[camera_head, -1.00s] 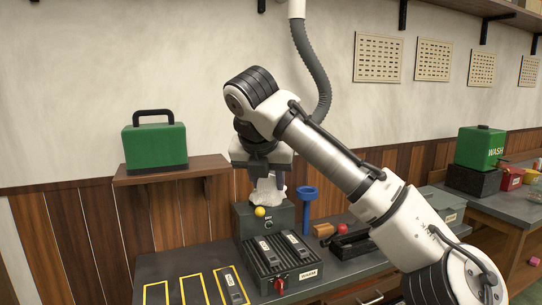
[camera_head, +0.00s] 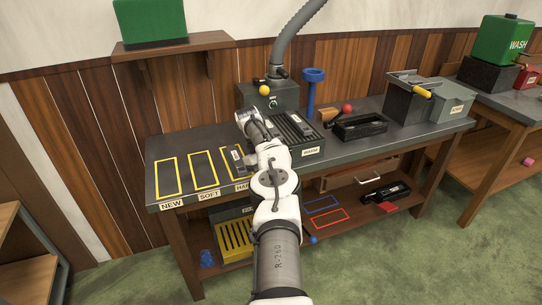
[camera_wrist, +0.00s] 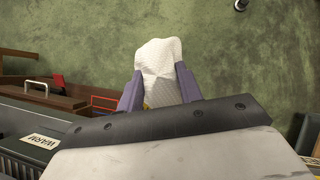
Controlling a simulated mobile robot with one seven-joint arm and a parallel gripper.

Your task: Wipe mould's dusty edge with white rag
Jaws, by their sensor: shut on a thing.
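The white rag (camera_wrist: 158,62) hangs bunched between the two fingers of my gripper (camera_wrist: 160,88) in the wrist view. The gripper is shut on it, and green floor shows beyond. A dark bar with a pale label (camera_head: 237,158) lies in the rightmost yellow outline, partly behind my arm. Another dark bar (camera_head: 299,125) lies on the ribbed WARM block (camera_head: 310,150). I cannot tell which piece is the mould, and no dusty edge can be made out.
The grey bench (camera_head: 168,148) has two empty yellow outlines at its left. A grey box (camera_head: 285,97) is at the back. Open floor lies in front.

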